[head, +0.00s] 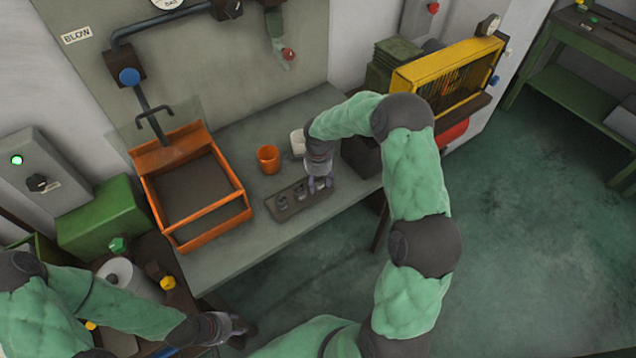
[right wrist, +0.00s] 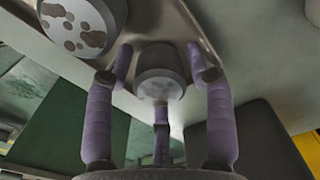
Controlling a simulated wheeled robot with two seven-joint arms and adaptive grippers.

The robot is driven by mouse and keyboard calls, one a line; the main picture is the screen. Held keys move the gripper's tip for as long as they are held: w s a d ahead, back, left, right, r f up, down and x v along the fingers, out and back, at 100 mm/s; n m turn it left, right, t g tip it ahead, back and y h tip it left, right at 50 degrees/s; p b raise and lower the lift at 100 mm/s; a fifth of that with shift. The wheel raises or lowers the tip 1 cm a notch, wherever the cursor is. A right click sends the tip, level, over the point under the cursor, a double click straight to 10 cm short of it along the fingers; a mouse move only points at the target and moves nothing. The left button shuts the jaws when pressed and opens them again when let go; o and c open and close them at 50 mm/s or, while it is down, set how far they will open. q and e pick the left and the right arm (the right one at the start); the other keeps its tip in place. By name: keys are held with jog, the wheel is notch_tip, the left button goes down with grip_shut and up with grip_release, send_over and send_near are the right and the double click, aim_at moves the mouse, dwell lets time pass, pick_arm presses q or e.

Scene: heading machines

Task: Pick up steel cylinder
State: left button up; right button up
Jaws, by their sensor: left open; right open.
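A dark tray (head: 290,214) on the grey bench holds small steel cylinders, two of them visible at its left (head: 282,202) and middle (head: 300,193). My right gripper (head: 320,184) is over the tray's right end, pointing down. In the right wrist view a grey steel cylinder (right wrist: 160,84) sits between the spread purple fingers of this gripper (right wrist: 158,68), which is open. I cannot tell whether any finger touches it. A second cylinder with dark spots (right wrist: 76,24) is at the upper left there. My left gripper (head: 238,328) is open, low at the front, away from the tray.
An orange cup (head: 268,159) stands behind the tray. A large orange-framed box (head: 206,234) is to its left. A white object (head: 298,142) lies behind my right gripper. A yellow guard (head: 447,70) stands at the back right. The green floor at right is clear.

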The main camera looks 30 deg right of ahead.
grip_shut()
jog(key=shift+r, duration=0.15)
